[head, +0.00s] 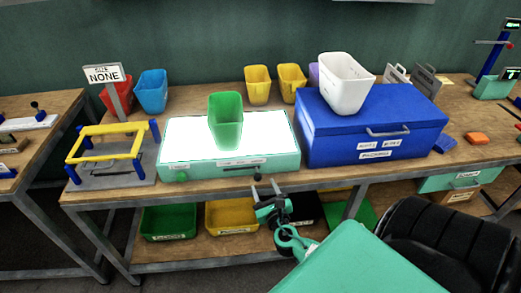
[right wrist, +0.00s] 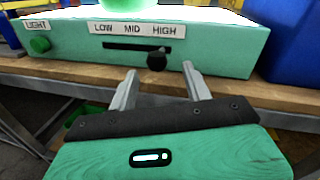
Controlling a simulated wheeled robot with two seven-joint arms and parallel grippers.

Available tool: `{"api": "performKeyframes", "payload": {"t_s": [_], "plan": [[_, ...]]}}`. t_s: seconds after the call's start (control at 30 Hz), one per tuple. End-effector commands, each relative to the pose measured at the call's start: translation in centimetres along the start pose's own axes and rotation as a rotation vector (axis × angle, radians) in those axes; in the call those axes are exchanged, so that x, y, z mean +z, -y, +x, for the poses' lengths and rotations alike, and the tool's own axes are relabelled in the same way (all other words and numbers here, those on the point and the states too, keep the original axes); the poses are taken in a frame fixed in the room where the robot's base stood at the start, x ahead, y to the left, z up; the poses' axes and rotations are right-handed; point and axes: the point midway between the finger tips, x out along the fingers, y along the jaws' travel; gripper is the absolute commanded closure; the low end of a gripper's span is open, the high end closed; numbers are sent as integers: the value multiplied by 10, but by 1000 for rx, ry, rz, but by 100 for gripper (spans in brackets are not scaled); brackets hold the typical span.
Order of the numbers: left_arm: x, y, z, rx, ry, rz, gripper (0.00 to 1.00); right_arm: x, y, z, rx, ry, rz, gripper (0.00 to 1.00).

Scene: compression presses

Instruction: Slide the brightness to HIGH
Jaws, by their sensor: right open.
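The light box (head: 285,158) is pale green with a bright white top and stands at the table's front edge. Its front face, also in the right wrist view (right wrist: 230,50), carries a LOW, MID, HIGH label (right wrist: 133,29) above a dark slot (right wrist: 120,49). The black slider knob (right wrist: 157,61) sits toward the right end of the slot, below the HIGH word. My right gripper (right wrist: 159,71) is open in front of the knob. The knob appears between its two fingertips; contact cannot be told. The right gripper (head: 266,190) also shows in the head view. My left gripper is not in view.
A green bin (head: 225,122) stands on the box's lit top. A green round LIGHT knob (right wrist: 40,45) is at the face's left. A blue case (head: 330,143) with a white bin (head: 345,85) on it stands right of the box. The table edge (right wrist: 285,100) runs below the box.

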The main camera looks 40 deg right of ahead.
Motion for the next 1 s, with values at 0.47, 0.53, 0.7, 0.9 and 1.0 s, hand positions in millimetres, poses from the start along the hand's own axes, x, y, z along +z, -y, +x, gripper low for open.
{"api": "performKeyframes", "payload": {"t_s": [0.47,0.53,0.7,0.9,1.0], "plan": [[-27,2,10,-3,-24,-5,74,-2,1,-73,-2,-2,0,50],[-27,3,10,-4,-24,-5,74,-1,1,-76,-2,-1,0,50],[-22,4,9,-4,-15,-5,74,0,1,-78,-2,-1,0,50],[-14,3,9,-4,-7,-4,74,0,1,-78,-2,-1,0,50],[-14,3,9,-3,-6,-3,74,0,1,-78,-2,-1,0,50]]}}
